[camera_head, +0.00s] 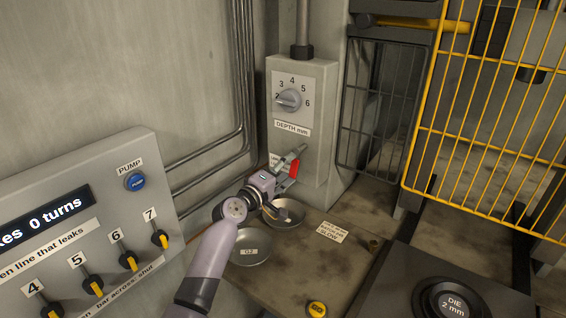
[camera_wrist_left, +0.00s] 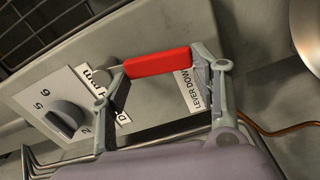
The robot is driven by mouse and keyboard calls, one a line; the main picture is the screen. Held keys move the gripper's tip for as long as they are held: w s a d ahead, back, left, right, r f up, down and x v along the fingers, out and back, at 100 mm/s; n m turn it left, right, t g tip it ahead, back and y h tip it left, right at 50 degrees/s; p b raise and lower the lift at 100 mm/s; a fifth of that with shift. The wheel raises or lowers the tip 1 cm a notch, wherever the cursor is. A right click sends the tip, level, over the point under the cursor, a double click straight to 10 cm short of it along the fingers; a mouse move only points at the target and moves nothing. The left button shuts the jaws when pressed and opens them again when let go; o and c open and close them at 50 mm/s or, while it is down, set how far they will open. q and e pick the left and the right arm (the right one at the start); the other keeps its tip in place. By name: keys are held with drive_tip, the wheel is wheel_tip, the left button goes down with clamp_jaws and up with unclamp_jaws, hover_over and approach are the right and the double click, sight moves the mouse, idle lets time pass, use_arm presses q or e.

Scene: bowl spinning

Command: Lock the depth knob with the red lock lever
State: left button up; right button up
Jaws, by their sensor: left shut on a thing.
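The red lock lever (camera_head: 295,168) is on the front of the grey depth box, below the depth knob (camera_head: 289,99). The knob's pointer is turned to the left, near the 2. My left gripper (camera_head: 289,170) is at the lever. In the left wrist view the red handle (camera_wrist_left: 157,64) spans the gap between the fingertips of my left gripper (camera_wrist_left: 155,68), which is shut on it. The knob also shows in the left wrist view (camera_wrist_left: 65,118), apart from the fingers. The lever's mount is mostly hidden. My right gripper is in neither view.
Metal bowls (camera_head: 250,247) and (camera_head: 285,214) lie on the bench below my left gripper. A panel (camera_head: 110,210) with a blue pump button and several yellow-tipped knobs is at left. A yellow cage (camera_head: 450,150) stands at right. A die block (camera_head: 450,300) is at lower right.

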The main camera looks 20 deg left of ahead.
use_arm(q)
drive_tip(key=shift+s+d+f+n+p, duration=0.15)
drive_tip(key=shift+d+n+p, duration=0.35)
drive_tip(key=shift+n, duration=0.6)
drive_tip(key=shift+d, duration=0.1)
drive_tip(key=o, duration=1.7)
drive_tip(key=shift+s, duration=0.1)
drive_tip(key=v, duration=1.2)
